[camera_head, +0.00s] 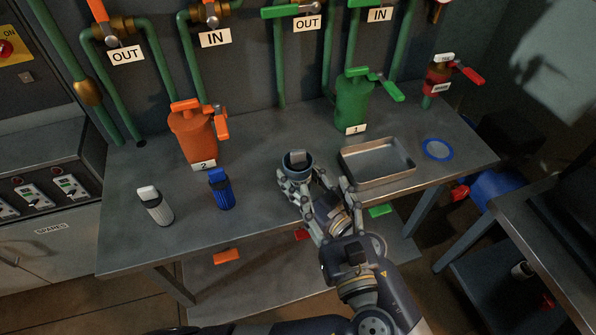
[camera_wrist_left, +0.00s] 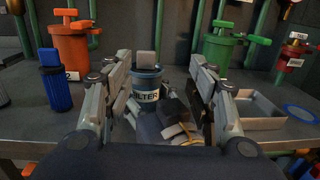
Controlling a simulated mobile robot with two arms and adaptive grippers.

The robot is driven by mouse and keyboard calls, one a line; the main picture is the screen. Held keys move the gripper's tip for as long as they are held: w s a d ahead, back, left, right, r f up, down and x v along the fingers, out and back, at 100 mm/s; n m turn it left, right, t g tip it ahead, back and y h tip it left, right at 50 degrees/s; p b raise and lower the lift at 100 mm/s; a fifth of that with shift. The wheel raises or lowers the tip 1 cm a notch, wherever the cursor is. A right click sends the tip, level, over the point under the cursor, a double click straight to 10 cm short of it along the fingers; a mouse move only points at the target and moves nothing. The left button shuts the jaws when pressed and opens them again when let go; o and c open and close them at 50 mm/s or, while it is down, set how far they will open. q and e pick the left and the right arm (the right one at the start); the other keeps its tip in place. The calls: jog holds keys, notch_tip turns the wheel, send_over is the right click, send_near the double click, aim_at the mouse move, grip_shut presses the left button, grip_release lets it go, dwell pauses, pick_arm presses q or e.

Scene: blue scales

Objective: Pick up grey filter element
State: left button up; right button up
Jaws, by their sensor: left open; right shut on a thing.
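A dark blue cup marked FILTER (camera_wrist_left: 147,84) stands upright between the fingers of my left gripper (camera_wrist_left: 162,75) in the left wrist view. A grey block-shaped top (camera_wrist_left: 147,58) sticks up from the cup; the part inside is hidden. A pale grey-white ribbed cylinder (camera_head: 155,205) stands on the table at left.
A blue ribbed cylinder (camera_head: 222,190) stands on the table (camera_head: 255,213). Behind are an orange housing (camera_head: 193,137) and a green housing (camera_head: 353,102) with pipes. A metal tray (camera_head: 378,179) and a blue ring (camera_head: 437,149) lie at right.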

pick_arm(q)
jog(key=y, duration=0.1)
send_near(299, 155)
jog(key=w, duration=0.3)
jog(key=shift+n+g, duration=0.3)
jog(key=shift+g, duration=0.1)
jog(key=shift+a+r+x, duration=0.1)
jog(key=shift+a+x, duration=0.05)
jog(key=shift+x, duration=0.9)
jog(key=shift+a+r+x, duration=0.1)
jog(key=shift+r+x, duration=0.05)
jog(key=shift+x, duration=0.9)
jog(key=shift+a+r+x, duration=0.1)
jog(key=shift+a+x, duration=0.05)
jog(key=shift+x, duration=0.9)
jog(key=shift+s, duration=0.15)
jog(key=shift+c, duration=0.6)
grip_shut()
